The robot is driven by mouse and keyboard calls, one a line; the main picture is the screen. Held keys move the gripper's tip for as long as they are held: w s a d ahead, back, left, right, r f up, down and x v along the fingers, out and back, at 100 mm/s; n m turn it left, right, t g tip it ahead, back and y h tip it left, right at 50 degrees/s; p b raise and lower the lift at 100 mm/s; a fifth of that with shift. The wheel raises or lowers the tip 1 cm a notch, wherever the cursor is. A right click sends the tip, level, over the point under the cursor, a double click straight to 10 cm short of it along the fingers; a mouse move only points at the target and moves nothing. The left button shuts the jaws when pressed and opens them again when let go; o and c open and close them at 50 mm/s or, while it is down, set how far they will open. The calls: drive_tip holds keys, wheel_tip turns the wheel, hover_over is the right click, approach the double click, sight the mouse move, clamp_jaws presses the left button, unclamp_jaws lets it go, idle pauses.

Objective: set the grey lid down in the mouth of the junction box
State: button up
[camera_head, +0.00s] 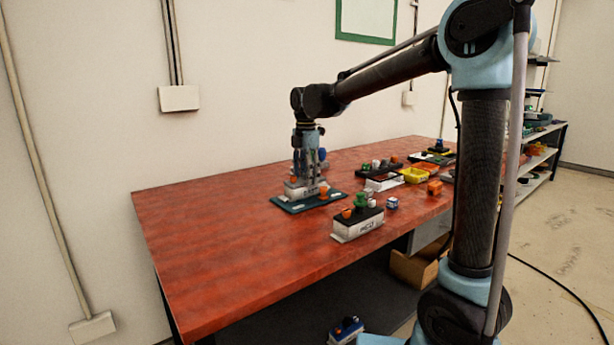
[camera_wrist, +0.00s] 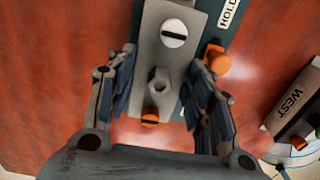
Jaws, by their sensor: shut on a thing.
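My gripper (camera_head: 306,176) points straight down over a dark green board (camera_head: 290,207) on the red table. In the wrist view my gripper (camera_wrist: 163,98) has its fingers on either side of a grey piece, which I take to be the grey lid (camera_wrist: 145,60). It carries a pale slotted screw head and a hexagonal boss. In the head view a pale box-like body (camera_head: 294,191) shows low between the fingers at the board. I cannot tell whether this is the junction box. Its mouth and any gap below the lid are hidden.
An orange knob (camera_wrist: 217,60) stands close beside the right finger. A white box marked WEST (camera_head: 357,228), with coloured parts on top, stands to the right. Yellow trays (camera_head: 414,176) and other parts lie farther right. The table's left side is clear.

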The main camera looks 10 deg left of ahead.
idle(0.3)
drive_tip(key=o, duration=1.2)
drive_tip(key=shift+o, duration=0.5)
drive_tip(key=shift+o, duration=1.1)
drive_tip(key=shift+r, duration=3.1)
